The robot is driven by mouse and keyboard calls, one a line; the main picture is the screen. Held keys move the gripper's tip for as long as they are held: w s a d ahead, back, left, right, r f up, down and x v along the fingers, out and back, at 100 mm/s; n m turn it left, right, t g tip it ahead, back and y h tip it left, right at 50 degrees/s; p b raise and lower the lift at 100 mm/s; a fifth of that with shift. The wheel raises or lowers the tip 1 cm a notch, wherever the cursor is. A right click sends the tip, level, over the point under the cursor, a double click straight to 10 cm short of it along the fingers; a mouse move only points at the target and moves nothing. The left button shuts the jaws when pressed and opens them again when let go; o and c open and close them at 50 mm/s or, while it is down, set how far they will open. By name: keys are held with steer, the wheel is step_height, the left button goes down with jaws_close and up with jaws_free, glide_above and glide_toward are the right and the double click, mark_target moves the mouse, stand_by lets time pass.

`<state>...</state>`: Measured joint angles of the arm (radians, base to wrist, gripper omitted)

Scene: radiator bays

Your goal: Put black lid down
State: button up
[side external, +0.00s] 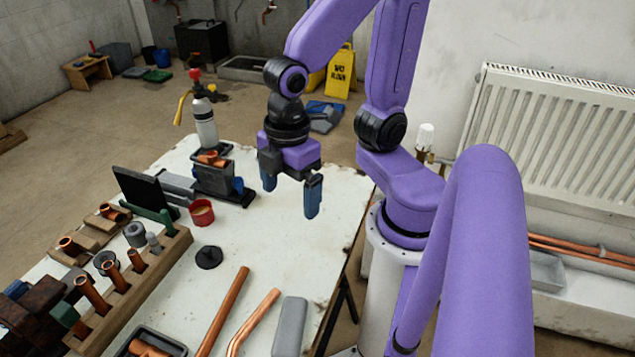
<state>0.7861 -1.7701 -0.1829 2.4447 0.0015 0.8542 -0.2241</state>
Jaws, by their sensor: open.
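The black lid (209,257) is a small round disc with a raised knob. It lies knob up on the white tabletop (262,246), left of the table's middle. My gripper (290,198) is open and empty, with its blue fingers pointing down. It hangs above the table, to the right of the lid and apart from it. A small red tin (201,213) with a tan inside stands just behind the lid.
A wooden rack (130,290) with copper fittings stands left of the lid. Copper pipes (226,308) and a grey block (290,327) lie at the front. A torch with a white bottle (205,127) stands at the back. The tabletop under my gripper is clear.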

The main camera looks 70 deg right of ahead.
steer(key=shift+m, duration=0.6)
steer(key=s, duration=0.1)
steer(key=s+d, duration=0.1)
steer(key=s, duration=0.1)
steer(key=s+d+r, duration=0.1)
steer(key=shift+s, duration=0.15)
